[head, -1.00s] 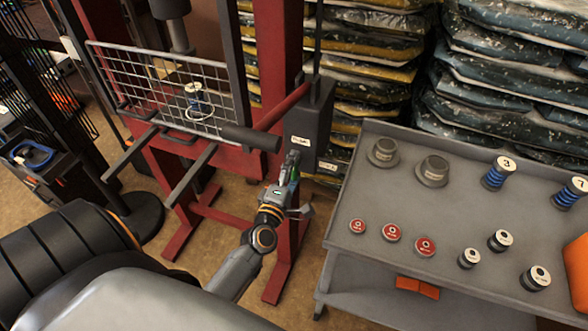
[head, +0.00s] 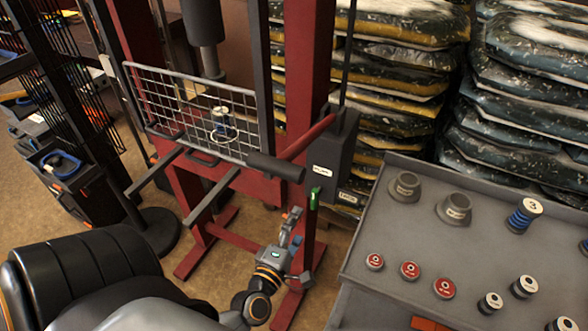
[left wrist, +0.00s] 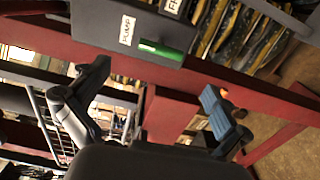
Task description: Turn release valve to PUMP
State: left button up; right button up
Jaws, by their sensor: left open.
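The release valve's green handle (head: 314,198) is on the lower front of a dark pump box (head: 333,155), fixed to the red press frame. In the head view it stands roughly upright below a white label (head: 322,170). In the left wrist view the handle (left wrist: 160,49) lies near the label reading PUMP (left wrist: 127,30); a second label (left wrist: 172,5) is cut off at the top edge. I cannot tell its exact setting. My left gripper (head: 294,228) is open and empty, below the handle and apart from it. Its spread fingers also show in the left wrist view (left wrist: 155,88).
A red press frame (head: 300,60) with a wire guard (head: 185,110) and dark protruding bars stands around the valve. A grey cart (head: 400,235) with weights and red discs stands at the right. Stacked bags (head: 405,60) are behind. Brown floor shows between frame and cart.

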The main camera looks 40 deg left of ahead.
pick_arm(q)
jog(key=shift+v, duration=1.25)
